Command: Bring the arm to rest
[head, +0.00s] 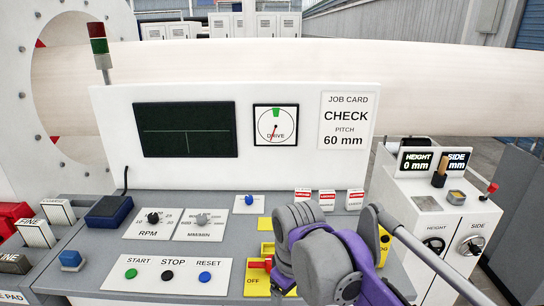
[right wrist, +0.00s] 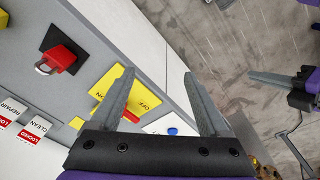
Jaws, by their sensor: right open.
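My right arm, grey and purple, reaches over the right front of the control desk (head: 75,268) in the head view. Its jaws do not show clearly there. In the right wrist view my right gripper (right wrist: 160,82) has its two grey fingers spread apart with nothing between them. Beyond them is a yellow OFF plate (right wrist: 104,82) with a red handle, partly hidden by a finger. A grey and purple part that looks like my left gripper (right wrist: 284,82) shows at the right edge, its jaws unclear.
The desk carries START (head: 131,273), STOP (head: 166,275) and RESET (head: 205,276) buttons and an RPM knob (head: 153,217). A white panel (head: 290,165) with a job card (head: 349,120) stands behind. A red padlock (right wrist: 62,57) is on the desk. Bare floor (right wrist: 225,40) lies beside it.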

